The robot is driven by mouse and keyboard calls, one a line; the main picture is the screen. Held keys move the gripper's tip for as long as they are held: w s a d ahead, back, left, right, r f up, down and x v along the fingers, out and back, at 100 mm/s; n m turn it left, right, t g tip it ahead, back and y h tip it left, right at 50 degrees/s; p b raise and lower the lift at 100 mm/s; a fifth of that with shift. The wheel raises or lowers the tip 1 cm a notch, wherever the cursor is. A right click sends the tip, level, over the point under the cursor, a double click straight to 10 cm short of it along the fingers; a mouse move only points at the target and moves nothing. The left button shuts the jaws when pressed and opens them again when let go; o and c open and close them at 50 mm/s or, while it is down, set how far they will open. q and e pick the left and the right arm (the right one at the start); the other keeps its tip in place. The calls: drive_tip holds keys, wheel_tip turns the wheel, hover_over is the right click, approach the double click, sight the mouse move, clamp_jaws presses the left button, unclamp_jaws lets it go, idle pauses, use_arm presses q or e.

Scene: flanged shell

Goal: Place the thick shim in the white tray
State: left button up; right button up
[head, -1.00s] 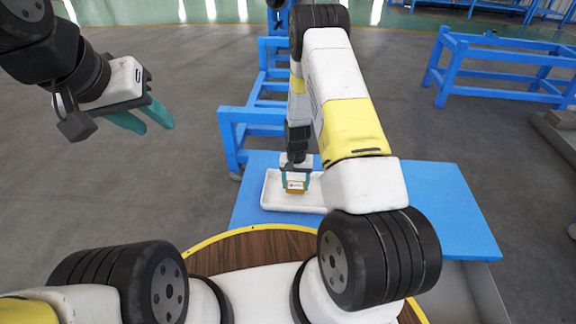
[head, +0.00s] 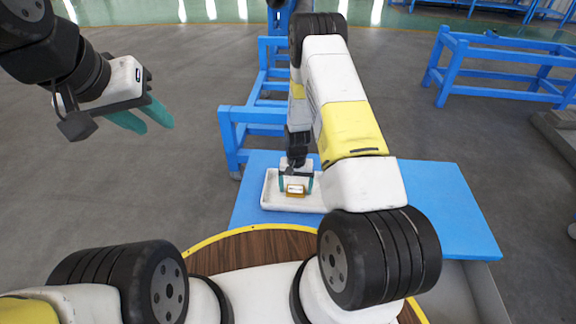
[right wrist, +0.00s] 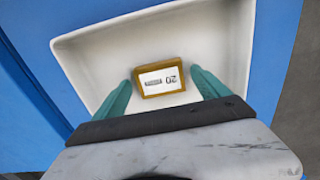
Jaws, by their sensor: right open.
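The thick shim (right wrist: 160,79) is a small brown-gold block with a white label marked 20. It lies in the white tray (right wrist: 88,60), between my right gripper's fingertips, with a gap to each finger in the right wrist view. In the head view the shim (head: 295,190) shows between the teal fingers, inside the tray (head: 270,200). My right gripper (head: 296,186) is open over the tray; it also shows in the right wrist view (right wrist: 160,90). My left gripper (head: 150,118) is raised at the left, away from the table, its two teal fingers slightly apart and empty.
The tray stands on a blue table (head: 455,210); the table right of my right arm is clear. A blue frame (head: 245,130) stands behind the tray and another blue frame (head: 500,65) stands at the far right. Open grey floor lies between them.

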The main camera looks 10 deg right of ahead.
wheel_tip(320, 180, up, 12)
drive_tip(key=f, duration=0.1)
wheel_tip(320, 180, up, 12)
drive_tip(key=t, duration=0.1)
hover_over(296, 189)
drive_tip(key=s+a+r+n+t+y, duration=0.1)
drive_tip(key=s+r, duration=0.2)
drive_tip(key=r, duration=0.3)
drive_tip(key=s+a+r+t, duration=0.1)
drive_tip(key=s+r, duration=0.2)
drive_tip(key=r, duration=0.4)
drive_tip(key=s+r+n+t, duration=0.1)
drive_tip(key=s+r, duration=0.6)
drive_tip(key=s, duration=0.2)
drive_tip(key=s+r+n+t+y, duration=0.1)
drive_tip(key=s+r+t, duration=0.1)
drive_tip(key=s+r, duration=0.5)
drive_tip(key=s, duration=0.3)
drive_tip(key=shift+s+a+n, duration=0.2)
drive_tip(key=shift+a+n, duration=0.1)
drive_tip(key=shift+n, duration=0.1)
drive_tip(key=shift+r, duration=0.1)
